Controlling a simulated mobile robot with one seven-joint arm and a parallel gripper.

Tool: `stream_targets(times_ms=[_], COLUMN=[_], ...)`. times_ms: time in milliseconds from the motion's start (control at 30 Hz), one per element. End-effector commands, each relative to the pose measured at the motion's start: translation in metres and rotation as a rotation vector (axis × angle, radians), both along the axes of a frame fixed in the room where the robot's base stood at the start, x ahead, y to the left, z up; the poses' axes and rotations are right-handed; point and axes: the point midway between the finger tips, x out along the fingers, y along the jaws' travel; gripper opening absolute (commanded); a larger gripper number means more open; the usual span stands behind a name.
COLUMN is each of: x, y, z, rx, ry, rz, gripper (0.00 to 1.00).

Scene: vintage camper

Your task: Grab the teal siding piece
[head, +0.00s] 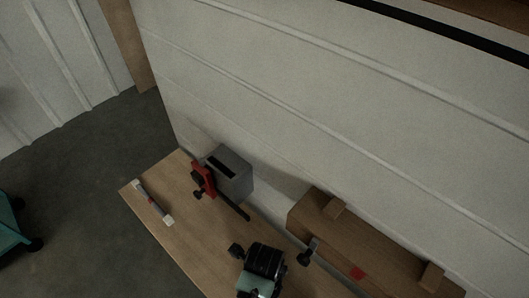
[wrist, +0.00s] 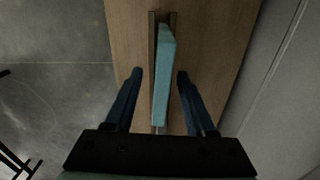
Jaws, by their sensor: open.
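The teal siding piece (wrist: 164,75) is a long narrow strip in the wrist view. It stands along a dark brown wooden strip or holder (wrist: 152,42) on the wooden bench. My gripper (wrist: 160,74) is open, with one dark blue finger on each side of the piece and a visible gap at both sides. The near end of the piece lies between the fingers, close to the black gripper body; whether their heights match is hard to tell. In the head view I cannot make out the siding piece.
The wooden bench (head: 190,235) runs along a pale ribbed wall (head: 300,95). On it are a grey box (head: 232,172), a red clamp-like thing (head: 202,178), a white-ended stick (head: 152,203) and a brown wooden box (head: 365,245). Grey floor lies left.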

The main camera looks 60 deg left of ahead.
Motion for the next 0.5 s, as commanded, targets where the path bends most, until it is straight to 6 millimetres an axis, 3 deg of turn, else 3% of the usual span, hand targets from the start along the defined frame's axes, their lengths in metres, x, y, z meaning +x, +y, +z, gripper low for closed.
stream_targets(times_ms=[133, 400, 500], x=[0.0, 0.001, 0.001], y=[0.001, 0.001, 0.001], z=[-0.015, -0.018, -0.018], rx=[0.0, 0.001, 0.001], ry=[0.0, -0.002, -0.002], rz=[0.001, 0.001, 0.001], gripper=[0.55, 0.55, 0.41])
